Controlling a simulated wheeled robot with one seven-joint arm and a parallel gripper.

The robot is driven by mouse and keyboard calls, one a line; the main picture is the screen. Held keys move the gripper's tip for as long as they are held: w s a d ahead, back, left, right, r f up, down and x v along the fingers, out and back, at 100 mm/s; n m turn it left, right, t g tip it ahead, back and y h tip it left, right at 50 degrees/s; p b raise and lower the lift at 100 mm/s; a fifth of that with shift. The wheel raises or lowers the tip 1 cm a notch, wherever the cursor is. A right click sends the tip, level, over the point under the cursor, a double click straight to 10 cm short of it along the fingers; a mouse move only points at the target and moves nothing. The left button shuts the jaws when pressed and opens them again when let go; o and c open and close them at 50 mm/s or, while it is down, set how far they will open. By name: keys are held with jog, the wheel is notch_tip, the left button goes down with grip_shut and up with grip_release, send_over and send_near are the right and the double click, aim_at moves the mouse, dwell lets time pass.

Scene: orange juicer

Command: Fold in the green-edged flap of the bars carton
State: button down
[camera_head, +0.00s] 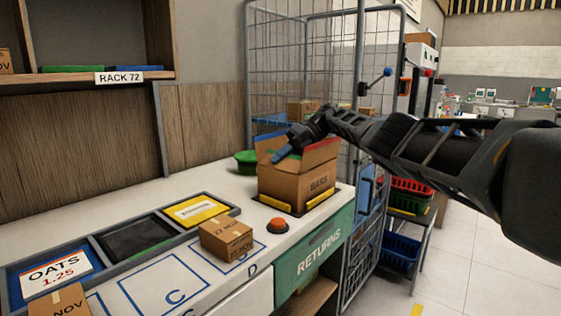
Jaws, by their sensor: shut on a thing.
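The bars carton (297,189) is a brown box marked BARS, standing upright on the counter with its top open and flaps raised. One flap (321,153) stands up at its right side.
Yellow brackets (320,198) flank the carton's base. An orange button (278,224) and a small brown box (226,240) are in front. A green round object (246,161) sits behind left. A wire cage (290,60) stands behind. Counter area C (172,290) is free.

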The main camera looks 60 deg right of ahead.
dwell(0.3)
jog(key=c, duration=1.3)
grip_release()
jog(key=shift+c, duration=0.2)
